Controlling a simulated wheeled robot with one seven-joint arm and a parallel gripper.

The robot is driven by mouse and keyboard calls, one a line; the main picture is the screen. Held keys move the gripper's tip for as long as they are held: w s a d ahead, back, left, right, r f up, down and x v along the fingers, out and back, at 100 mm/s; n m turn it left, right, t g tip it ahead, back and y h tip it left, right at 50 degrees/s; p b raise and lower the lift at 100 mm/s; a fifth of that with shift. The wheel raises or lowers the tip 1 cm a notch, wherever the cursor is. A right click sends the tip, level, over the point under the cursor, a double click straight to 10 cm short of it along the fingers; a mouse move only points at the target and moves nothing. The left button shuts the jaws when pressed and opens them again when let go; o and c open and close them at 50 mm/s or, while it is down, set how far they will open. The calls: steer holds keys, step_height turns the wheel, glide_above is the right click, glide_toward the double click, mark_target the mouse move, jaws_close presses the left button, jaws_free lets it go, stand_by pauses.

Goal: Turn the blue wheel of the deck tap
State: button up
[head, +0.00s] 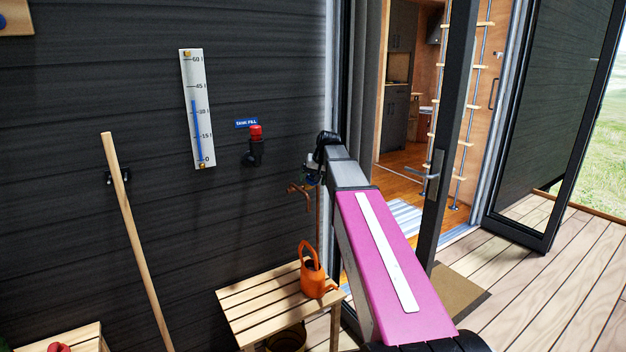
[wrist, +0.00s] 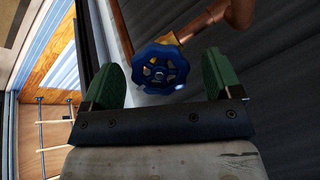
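The blue wheel (wrist: 160,68) of the deck tap shows in the wrist view, round with spokes, on a brass and copper tap (wrist: 205,28). My gripper (wrist: 160,78) has its two green fingers apart, one on each side of the wheel, with dark gaps between the fingers and the rim. I cannot tell how deep the wheel sits between the fingertips. In the head view the copper tap spout (head: 299,191) shows on the dark wall, left of my arm. The wheel is mostly hidden there behind my gripper (head: 312,172).
An orange watering can (head: 314,274) stands on a slatted wooden bench (head: 262,303) below the tap. A red-capped tank fill (head: 255,146), a gauge (head: 197,108) and a wooden pole (head: 135,235) are on the wall to the left. The glass door (head: 450,130) stands open at right.

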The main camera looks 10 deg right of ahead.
steer(key=v, duration=1)
steer(key=shift+s+r, duration=0.15)
steer(key=shift+r, duration=0.2)
steer(key=shift+d, duration=0.15)
stand_by(1.3)
